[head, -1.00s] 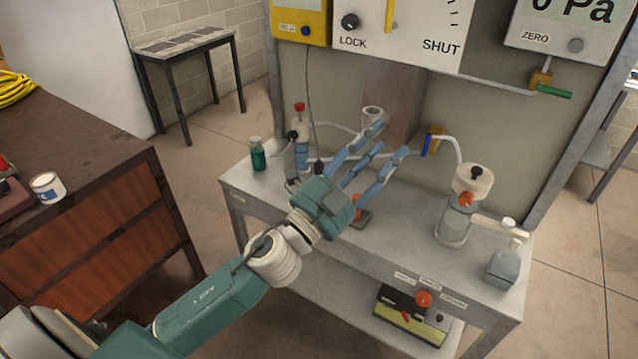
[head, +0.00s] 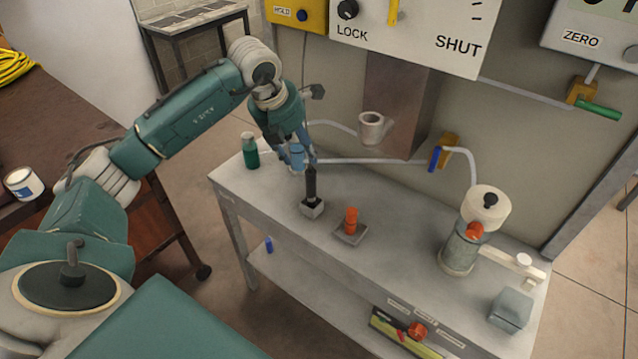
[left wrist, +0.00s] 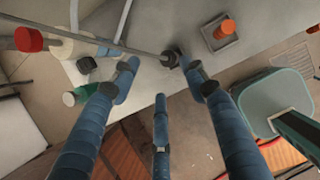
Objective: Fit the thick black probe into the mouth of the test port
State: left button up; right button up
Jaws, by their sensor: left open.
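The thick black probe (head: 311,185) stands upright in a small grey block (head: 312,209) on the metal bench. In the left wrist view the probe's black end (left wrist: 170,57) shows beyond my fingertips. My left gripper (head: 302,158) points down at the probe's top, its blue fingers spread; it also shows in the left wrist view (left wrist: 162,78). I cannot tell whether a finger touches the probe. A grey, open-mouthed round fitting (head: 371,127), seemingly the test port, sticks out from the flue (head: 390,95) behind, right of the gripper. My right gripper is out of view.
An orange piece (head: 351,218) stands on a small square base right of the probe. A green bottle (head: 249,150) stands to the left. A valve body (head: 463,245) and grey block (head: 510,310) stand at the right.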

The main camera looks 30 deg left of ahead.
aim_at(309, 173)
pick_arm(q)
jog(key=f, duration=0.2)
jog(key=f+p, duration=0.1)
jog(key=shift+w+d+f, duration=0.2)
jog(key=shift+f, duration=0.15)
jog(key=x, duration=0.1)
jog(key=p+x, duration=0.1)
jog(key=x, duration=0.1)
jog(key=p+x, duration=0.1)
jog(key=x, duration=0.1)
jog(key=shift+s+d+f, duration=0.1)
jog(key=shift+s+d, duration=0.15)
jog(key=shift+d, duration=0.1)
jog(key=shift+w+f, duration=0.1)
jog(key=shift+f, duration=0.1)
jog(key=c, duration=0.8)
grip_shut()
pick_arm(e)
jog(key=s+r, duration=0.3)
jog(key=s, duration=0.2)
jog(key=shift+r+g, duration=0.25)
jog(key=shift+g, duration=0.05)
